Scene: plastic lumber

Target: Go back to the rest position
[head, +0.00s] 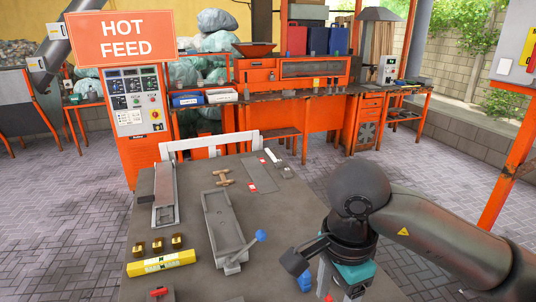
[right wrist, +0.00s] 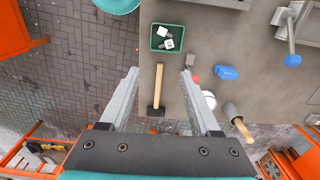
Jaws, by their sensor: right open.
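My right arm comes in from the right in the head view, with its wrist over the right side of the grey worktable (head: 195,270). My right gripper (right wrist: 160,74) is open in the right wrist view, with its two metal fingers spread and nothing held between them. A hammer (right wrist: 158,88) with a wooden handle lies below, seen through the gap between the fingers and apart from them. In the head view, the wrist hides most of that gripper. My left gripper is in neither view.
On the table are a long grey metal mould (head: 223,222), a yellow level-like bar (head: 161,262), several brass blocks (head: 157,245) and a wooden-handled tool (head: 223,178). A green bin (right wrist: 167,38) sits near the table edge. An orange HOT FEED machine (head: 138,115) stands behind.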

